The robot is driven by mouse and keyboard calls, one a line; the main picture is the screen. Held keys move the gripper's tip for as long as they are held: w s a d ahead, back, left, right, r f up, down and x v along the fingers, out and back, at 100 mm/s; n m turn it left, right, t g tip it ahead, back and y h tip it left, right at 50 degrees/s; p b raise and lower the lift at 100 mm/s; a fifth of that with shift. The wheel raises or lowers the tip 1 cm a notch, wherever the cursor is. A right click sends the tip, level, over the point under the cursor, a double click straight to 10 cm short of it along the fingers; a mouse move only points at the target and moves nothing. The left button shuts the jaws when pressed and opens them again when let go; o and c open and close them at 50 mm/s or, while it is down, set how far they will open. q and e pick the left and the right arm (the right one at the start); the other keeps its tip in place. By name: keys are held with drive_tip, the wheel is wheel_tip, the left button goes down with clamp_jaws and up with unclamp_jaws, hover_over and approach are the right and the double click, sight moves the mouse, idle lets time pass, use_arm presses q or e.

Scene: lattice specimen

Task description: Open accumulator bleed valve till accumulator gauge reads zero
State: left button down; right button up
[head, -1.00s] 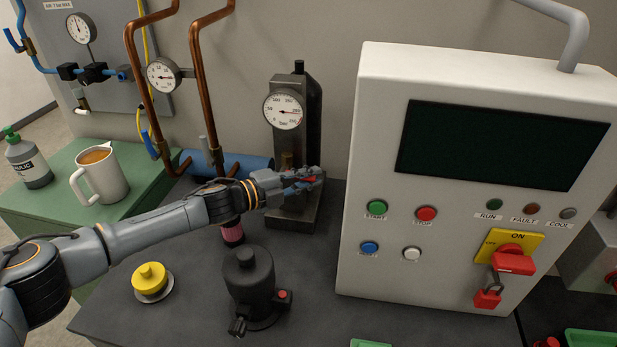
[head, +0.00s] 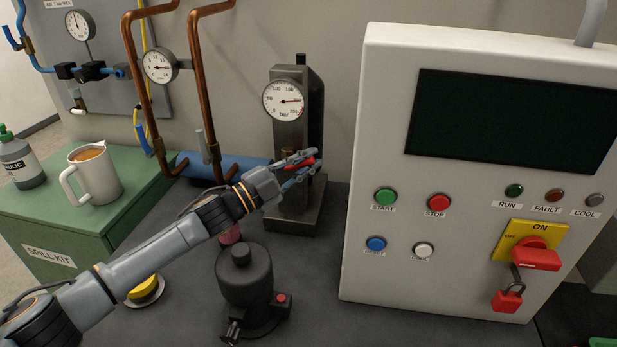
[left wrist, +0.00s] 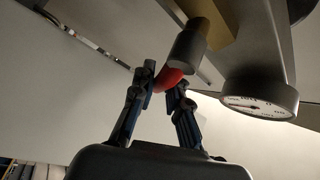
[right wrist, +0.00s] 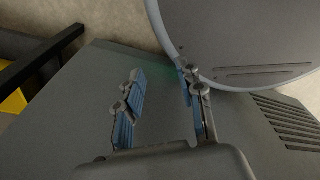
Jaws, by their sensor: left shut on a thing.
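The accumulator (head: 315,118) is a dark cylinder behind a grey block, with a round white gauge (head: 284,100) on its front. The gauge's red needle points right, near the high end of the scale, about 200 bar; it is not at zero. The red bleed valve handle (head: 300,164) is below the gauge. My left gripper (head: 311,162) is shut on this handle, which its fingers partly hide. The left wrist view shows the red handle (left wrist: 168,79) between the fingertips under a grey cylindrical fitting. My right gripper (right wrist: 164,74) has its fingers apart, empty.
A white control cabinet (head: 380,130) stands close on the right. A black capped fitting (head: 245,278) stands in front, with a yellow button (head: 144,288) beside it. Copper pipes (head: 200,90) rise behind my left arm. A mug (head: 95,178) sits on the green spill kit box (head: 35,225).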

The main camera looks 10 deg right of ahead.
use_arm(q)
drive_tip(key=shift+a+r+n+t+h+b, duration=0.15)
drive_tip(key=shift+r+n+t+h+b, duration=0.2)
drive_tip(key=shift+n+b, duration=0.35)
drive_tip(key=c, duration=1.3)
unclamp_jaws()
drive_tip(key=shift+w, duration=0.1)
drive_tip(key=v, duration=1.2)
